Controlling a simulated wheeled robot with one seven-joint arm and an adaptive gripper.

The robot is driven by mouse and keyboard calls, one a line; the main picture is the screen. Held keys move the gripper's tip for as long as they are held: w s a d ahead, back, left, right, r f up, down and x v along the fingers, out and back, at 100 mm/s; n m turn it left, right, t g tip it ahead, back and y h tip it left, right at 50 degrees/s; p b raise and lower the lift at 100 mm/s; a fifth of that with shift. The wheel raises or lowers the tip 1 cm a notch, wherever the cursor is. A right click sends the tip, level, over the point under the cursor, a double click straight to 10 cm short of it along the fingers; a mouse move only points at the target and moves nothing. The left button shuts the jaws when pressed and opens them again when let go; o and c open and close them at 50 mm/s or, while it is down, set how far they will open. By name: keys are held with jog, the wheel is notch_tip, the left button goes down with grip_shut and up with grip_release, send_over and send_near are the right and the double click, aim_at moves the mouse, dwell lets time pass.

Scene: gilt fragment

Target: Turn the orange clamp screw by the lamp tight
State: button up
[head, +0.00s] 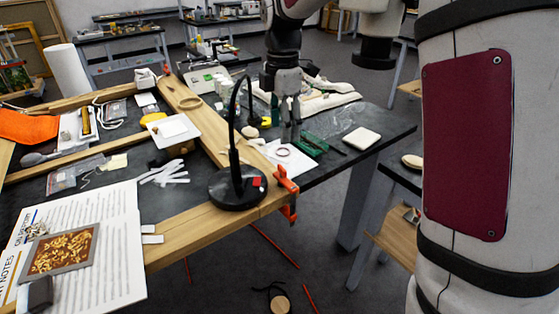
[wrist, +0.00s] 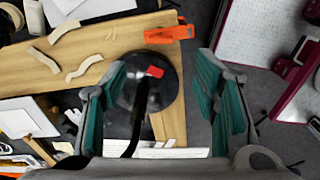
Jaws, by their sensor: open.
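The orange clamp (head: 287,186) grips the corner of the wooden frame in the head view, just right of the black lamp (head: 238,188). Part of it hangs below the table edge, and I cannot clearly make out its screw. In the wrist view the clamp (wrist: 168,34) lies at the frame's edge beyond the round lamp base (wrist: 130,90). My gripper (head: 290,132) is open and empty, above the table behind the clamp in the head view. In the wrist view the teal-padded fingers of my gripper (wrist: 162,66) stand wide apart on either side of the lamp base, short of the clamp.
The lamp's thin upright neck stands close to my gripper. A wooden frame (head: 205,232) runs along the table. A green part (head: 312,145) and a pale block (head: 361,138) lie on the dark table right of my gripper.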

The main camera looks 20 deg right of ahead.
aim_at(282, 168)
notch_tip(282, 168, down, 12)
jog(key=shift+r, duration=0.2)
jog(key=c, duration=1.2)
